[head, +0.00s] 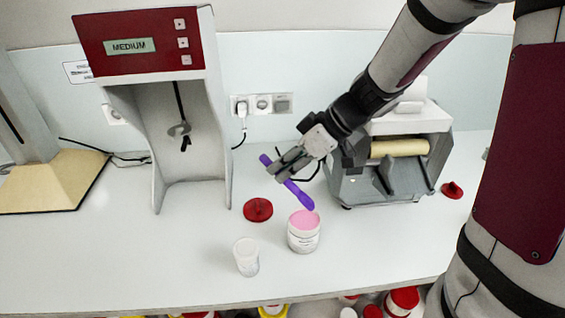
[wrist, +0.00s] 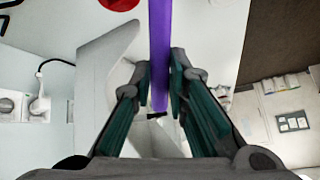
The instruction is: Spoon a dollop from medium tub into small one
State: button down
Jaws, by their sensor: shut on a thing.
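A purple spoon (head: 298,193) is in my gripper (head: 281,170), which is shut on its handle. The spoon slants down to the right, its lower end just above or at the mouth of the medium tub. I cannot tell whether it touches the contents. The medium tub (head: 303,241) is white, open and filled with pink cream (head: 304,220). The small tub (head: 246,261) is translucent white and stands to its left, nearer the front edge. It looks open and empty. In the wrist view the purple handle (wrist: 160,50) runs between the fingers.
A red lid (head: 258,210) lies behind the tubs, and another red lid (head: 452,190) lies at the right. A mixer (head: 140,60) with a red panel stands at the left back. A grey roller machine (head: 390,180) stands behind right. The counter left of the small tub is clear.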

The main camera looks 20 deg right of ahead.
jog(key=shift+r+n+y, duration=0.3)
jog(key=shift+r+y, duration=0.15)
jog(key=shift+y, duration=0.05)
jog(key=shift+f+b, duration=0.9)
jog(key=shift+f, duration=1.05)
jog(key=shift+f+b, duration=1.75)
jog(key=shift+b, duration=0.15)
jog(key=shift+r, duration=0.1)
jog(key=shift+r+p, duration=1.2)
jog(key=shift+r, duration=1.8)
